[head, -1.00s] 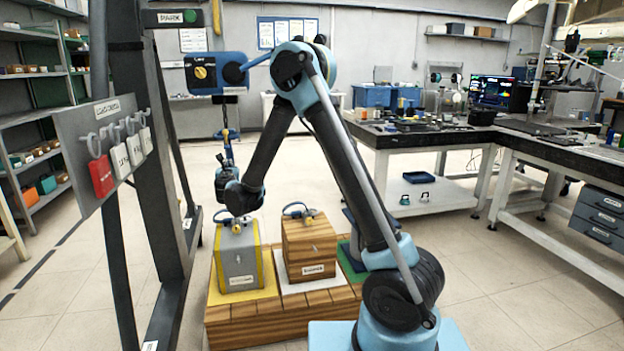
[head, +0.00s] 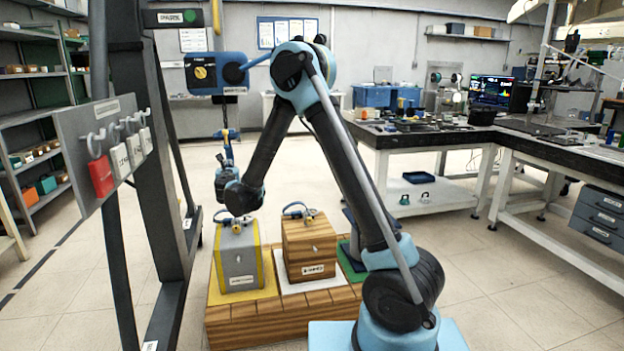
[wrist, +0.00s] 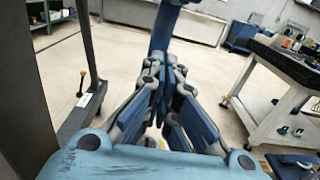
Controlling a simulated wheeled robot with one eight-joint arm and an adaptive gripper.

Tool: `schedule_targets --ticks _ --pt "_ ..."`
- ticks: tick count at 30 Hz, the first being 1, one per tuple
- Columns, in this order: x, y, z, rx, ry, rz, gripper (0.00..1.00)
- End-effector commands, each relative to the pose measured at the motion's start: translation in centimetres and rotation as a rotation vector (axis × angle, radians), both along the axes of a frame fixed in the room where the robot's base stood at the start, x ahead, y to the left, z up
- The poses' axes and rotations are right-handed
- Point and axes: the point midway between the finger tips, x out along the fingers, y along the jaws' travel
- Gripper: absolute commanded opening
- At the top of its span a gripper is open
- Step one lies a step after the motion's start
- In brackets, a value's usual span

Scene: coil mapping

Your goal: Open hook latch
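A hoist hook (head: 227,151) hangs on a line below the blue hoist (head: 216,73) in the head view. My gripper (wrist: 167,72) is close to it, at the end of my lowered arm, and looks small and partly hidden behind my wrist there. In the wrist view its two fingers lean toward each other. A blue upright part (wrist: 164,32) rises at or just behind the fingertips; I cannot tell whether they touch it. The hook's latch cannot be made out.
A grey case (head: 238,262) with yellow edges and a wooden crate (head: 308,246), each with a lifting ring on top, stand on a wooden platform (head: 262,325) under the hook. A dark post (head: 158,150) and a tag board (head: 70,135) stand left. Workbenches (wrist: 290,65) are right.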

Motion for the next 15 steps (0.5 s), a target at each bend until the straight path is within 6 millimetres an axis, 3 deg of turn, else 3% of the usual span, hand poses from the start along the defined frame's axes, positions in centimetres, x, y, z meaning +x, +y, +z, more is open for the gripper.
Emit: schedule_targets --ticks 15 --pt "-3.1 -0.7 -0.9 0.000 0.000 0.002 0.00"
